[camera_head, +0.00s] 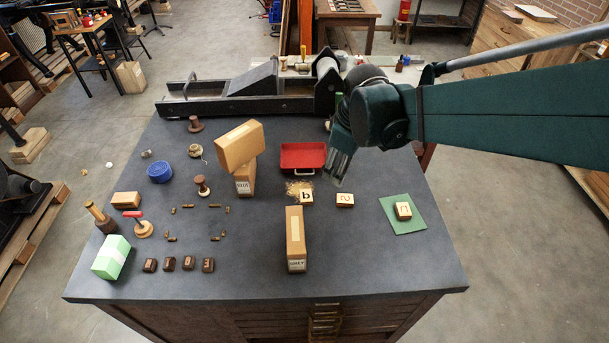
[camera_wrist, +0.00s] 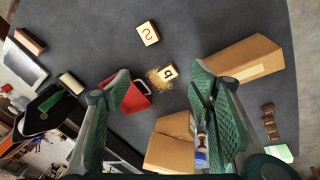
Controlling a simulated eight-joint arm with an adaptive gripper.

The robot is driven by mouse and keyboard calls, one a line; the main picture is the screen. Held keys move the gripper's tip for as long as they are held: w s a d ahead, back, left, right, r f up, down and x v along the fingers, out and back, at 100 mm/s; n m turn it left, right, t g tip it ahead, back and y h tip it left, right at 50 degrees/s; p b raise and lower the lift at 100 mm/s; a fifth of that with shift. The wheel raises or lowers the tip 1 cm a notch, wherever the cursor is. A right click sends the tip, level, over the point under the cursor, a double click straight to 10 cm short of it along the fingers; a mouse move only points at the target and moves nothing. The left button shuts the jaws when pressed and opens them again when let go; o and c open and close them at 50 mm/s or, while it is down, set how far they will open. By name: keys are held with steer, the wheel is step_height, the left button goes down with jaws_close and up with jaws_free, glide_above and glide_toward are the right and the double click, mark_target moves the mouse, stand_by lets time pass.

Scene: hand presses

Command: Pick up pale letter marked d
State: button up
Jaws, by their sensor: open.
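A pale block (camera_head: 306,196) with a dark mark lies by a small heap of shavings (camera_head: 295,188). Its mark looks like b in the head view; in the wrist view the pale block (camera_wrist: 168,73) is tilted, its mark resembling d or p, so I cannot read it surely. Another pale block (camera_head: 345,200) marked like a 2 lies just right of it, also in the wrist view (camera_wrist: 148,33). A third pale block (camera_head: 403,210), marked like n, rests on a green mat (camera_head: 409,227). My gripper (camera_head: 339,172) is open and empty above the table, up and right of the first block.
A red tray (camera_head: 302,157) sits behind the first block. The hand press (camera_head: 250,88) lies along the back edge. The table's front right is clear.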

steer(key=w+a+f+n+g, duration=0.2)
steer(key=w+a+f+n, duration=0.2)
steer(key=w+f, duration=0.25)
steer(key=n+g, duration=0.1)
steer(key=n, duration=0.2)
glide_above(307, 195)
steer(key=f, duration=0.8)
steer(key=shift+w+d+f, duration=0.2)
steer(key=shift+f, duration=0.15)
steer(key=shift+a+f+n, duration=0.1)
steer(key=shift+f+n, duration=0.1)
steer(key=shift+n, duration=0.1)
steer(key=shift+f, duration=1.3)
steer(key=shift+s+a+f, duration=0.1)
steer(key=shift+f, duration=1.2)
steer(key=shift+s+f, duration=0.1)
steer(key=shift+f, duration=1.2)
steer(key=shift+c, duration=0.7)
